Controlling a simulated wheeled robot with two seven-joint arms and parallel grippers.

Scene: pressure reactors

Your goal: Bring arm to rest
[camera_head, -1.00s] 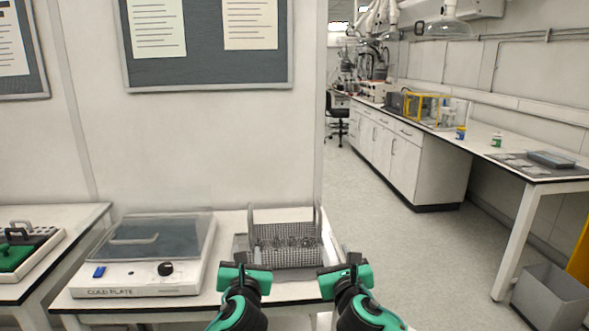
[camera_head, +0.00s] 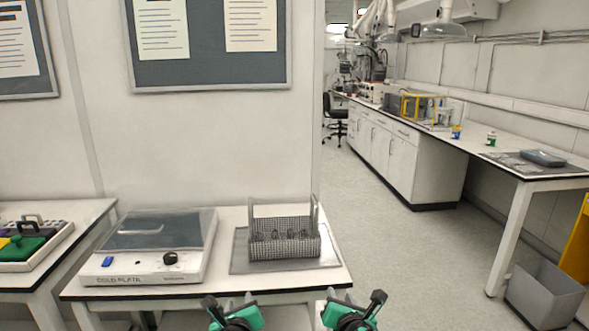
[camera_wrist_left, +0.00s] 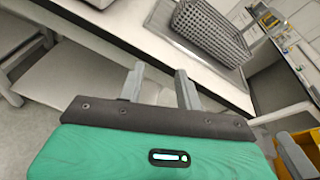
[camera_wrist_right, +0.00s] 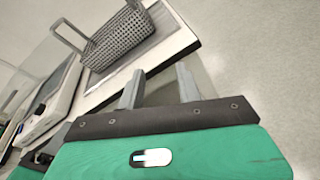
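My left gripper (camera_head: 238,300) and my right gripper (camera_head: 341,297) are at the bottom edge of the head view, in front of the table's near edge. In the left wrist view the left gripper's (camera_wrist_left: 158,82) two grey fingers are apart with nothing between them. In the right wrist view the right gripper's (camera_wrist_right: 160,85) fingers are also apart and empty. Both grippers are clear of the wire basket (camera_head: 284,247), which stands upright on a grey mat (camera_head: 240,264) with several small items in it. Most of both arms is out of view.
A cold plate (camera_head: 150,266) with a clear lid stands left of the basket on the white table (camera_head: 200,292). A tray (camera_head: 50,252) with a green item is further left. A bench (camera_head: 410,150) and a grey bin (camera_head: 541,297) are right, with open floor (camera_head: 420,260) between.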

